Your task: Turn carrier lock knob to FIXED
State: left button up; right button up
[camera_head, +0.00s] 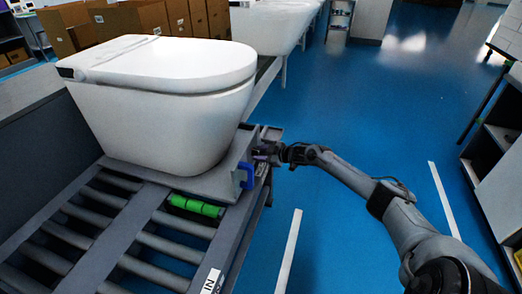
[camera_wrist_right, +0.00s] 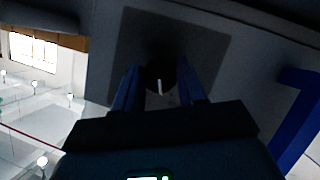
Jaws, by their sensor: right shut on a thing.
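The carrier (camera_head: 215,184) is a grey plate under a white toilet, on a roller conveyor. My right gripper (camera_head: 266,152) reaches in from the right to the carrier's right side. In the right wrist view, the lock knob (camera_wrist_right: 160,80) is a dark round shape with a short white mark, nearly vertical in the picture, on a dark square panel (camera_wrist_right: 205,45). My right gripper (camera_wrist_right: 158,92) has one finger on each side of the knob and is shut on it. The knob is hard to make out in the head view. No FIXED label is readable. My left gripper is out of view.
A blue handle (camera_head: 246,176) stands on the carrier close to my right gripper; it also shows in the right wrist view (camera_wrist_right: 300,120). A green roller (camera_head: 196,206) lies in front of the carrier. Blue floor (camera_head: 345,110) is open to the right. Cardboard boxes (camera_head: 140,18) stand behind.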

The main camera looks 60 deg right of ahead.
jog(key=m+y+b, duration=0.2)
jog(key=b, duration=0.2)
jog(key=m+g+y+b, duration=0.1)
jog(key=m+y+b, duration=0.1)
jog(key=m+b, duration=0.1)
jog(key=m+y+b, duration=0.2)
jog(key=b, duration=0.4)
jog(key=shift+d+g, duration=0.25)
jog(key=shift+g, duration=0.15)
jog(key=shift+m, duration=0.5)
jog(key=o, duration=1.1)
jog(key=shift+w, duration=0.1)
jog(key=shift+c, duration=0.2)
